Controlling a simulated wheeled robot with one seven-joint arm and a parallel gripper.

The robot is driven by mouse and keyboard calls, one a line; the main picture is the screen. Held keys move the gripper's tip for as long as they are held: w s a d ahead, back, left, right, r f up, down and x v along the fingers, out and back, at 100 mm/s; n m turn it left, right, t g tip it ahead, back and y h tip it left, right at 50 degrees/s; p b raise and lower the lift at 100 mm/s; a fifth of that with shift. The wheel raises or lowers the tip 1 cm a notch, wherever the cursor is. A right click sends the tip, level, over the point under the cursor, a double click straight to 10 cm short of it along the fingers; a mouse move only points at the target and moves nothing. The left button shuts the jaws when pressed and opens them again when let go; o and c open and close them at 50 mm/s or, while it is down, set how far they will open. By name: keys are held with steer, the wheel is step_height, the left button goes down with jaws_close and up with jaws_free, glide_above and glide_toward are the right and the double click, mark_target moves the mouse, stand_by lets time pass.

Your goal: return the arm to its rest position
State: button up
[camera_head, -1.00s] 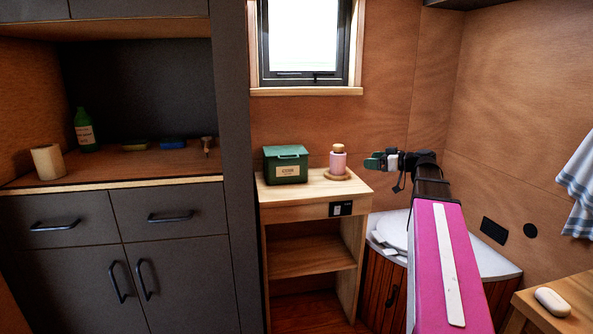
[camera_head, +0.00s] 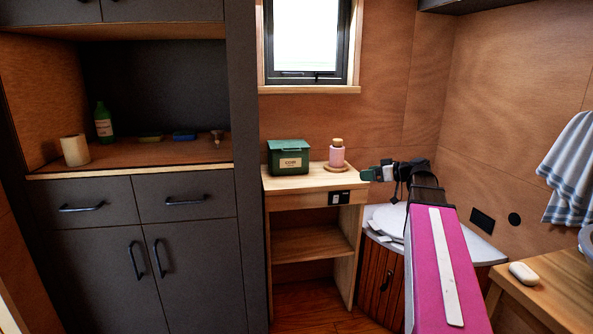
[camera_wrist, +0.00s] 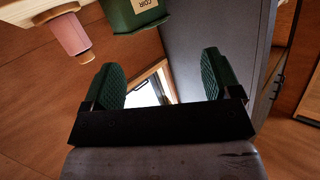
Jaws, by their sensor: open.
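My arm reaches forward at the right of the head view, its pink link pointing away from me. My gripper (camera_head: 369,175) is at its far end, just right of the small wooden stand's top and near the pink bottle (camera_head: 337,154). In the wrist view my gripper (camera_wrist: 167,85) has its two green pads wide apart with nothing between them. The wrist picture looks turned over: the pink bottle (camera_wrist: 70,35) and the green box (camera_wrist: 135,12) hang at its top. In the head view the green box (camera_head: 288,157) stands upright on the stand.
The wooden stand (camera_head: 310,198) is beside the dark cabinet (camera_head: 150,250). A corner unit with a white top (camera_head: 480,247) lies under my arm. A wooden counter (camera_head: 550,290) with a white soap-like object (camera_head: 524,273) is at the lower right. A striped towel (camera_head: 570,165) hangs on the right wall.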

steer(key=s+a+f+m+g+h, duration=0.2)
steer(key=s+f, duration=0.4)
steer(key=f, duration=0.6)
steer(key=s+a+f+m+g+h, duration=0.2)
steer(key=s+f+h, duration=0.4)
steer(key=f, duration=0.6)
steer(key=s+a+f+m+g+h, duration=0.3)
steer(key=s+f+m, duration=0.3)
steer(key=f, duration=0.6)
steer(key=shift+s+f+g+h, duration=0.15)
steer(key=shift+s+g+h, duration=0.35)
steer(key=shift+s+h, duration=0.5)
